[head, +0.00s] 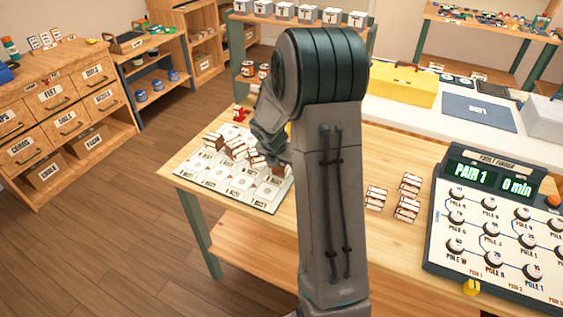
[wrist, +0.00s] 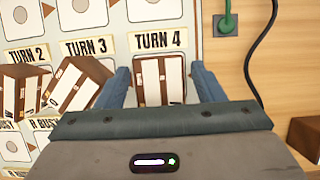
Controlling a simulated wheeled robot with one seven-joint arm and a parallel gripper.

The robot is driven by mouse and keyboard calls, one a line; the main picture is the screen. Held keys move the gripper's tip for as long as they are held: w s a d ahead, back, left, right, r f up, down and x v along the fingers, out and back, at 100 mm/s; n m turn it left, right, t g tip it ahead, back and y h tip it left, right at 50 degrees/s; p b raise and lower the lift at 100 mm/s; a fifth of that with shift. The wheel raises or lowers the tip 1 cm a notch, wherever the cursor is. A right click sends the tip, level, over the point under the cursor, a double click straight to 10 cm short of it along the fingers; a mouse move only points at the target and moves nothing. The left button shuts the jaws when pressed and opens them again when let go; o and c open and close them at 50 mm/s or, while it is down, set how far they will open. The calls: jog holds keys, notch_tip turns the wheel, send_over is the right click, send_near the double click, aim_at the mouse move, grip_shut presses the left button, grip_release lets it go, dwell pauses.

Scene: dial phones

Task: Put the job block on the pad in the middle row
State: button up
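A white and brown block (wrist: 160,80) stands between the two fingers of my gripper (wrist: 161,78), just below the "TURN 4" label in the wrist view. The fingers flank it closely; I cannot tell whether they touch it. Two similar blocks, one (wrist: 82,82) below "TURN 3" and one (wrist: 27,90) below "TURN 2", sit tilted to its left. Any writing marking the job block is not readable. The pad board (head: 265,207) lies on the table's left part in the head view, with rows of white pads. My gripper (head: 270,150) is low over its right side, partly hidden by my arm.
More small blocks (head: 408,198) lie on the table right of my arm. A console (head: 500,225) reading "PAIR 1" and "0 min" stands at the right. A yellow toolbox (head: 402,85) is behind.

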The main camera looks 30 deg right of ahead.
jog(key=shift+r, duration=0.15)
jog(key=shift+r, duration=0.25)
jog(key=p+v, duration=0.2)
jog(key=v, duration=0.9)
jog(key=s+a+r+m+y, duration=0.1)
jog(key=s+a+m, duration=0.3)
jog(key=s+m, duration=0.3)
jog(key=s+a+r+m+y, duration=0.1)
jog(key=s+a+m, duration=0.3)
jog(key=s+m, duration=0.4)
jog(key=s+a+r+m+y, duration=0.1)
jog(key=s+a+r+m, duration=0.2)
jog(key=s+m, duration=0.4)
jog(key=shift+s+a+r+m, duration=0.25)
jog(key=shift+a+m, duration=0.6)
jog(key=shift+m, duration=1.05)
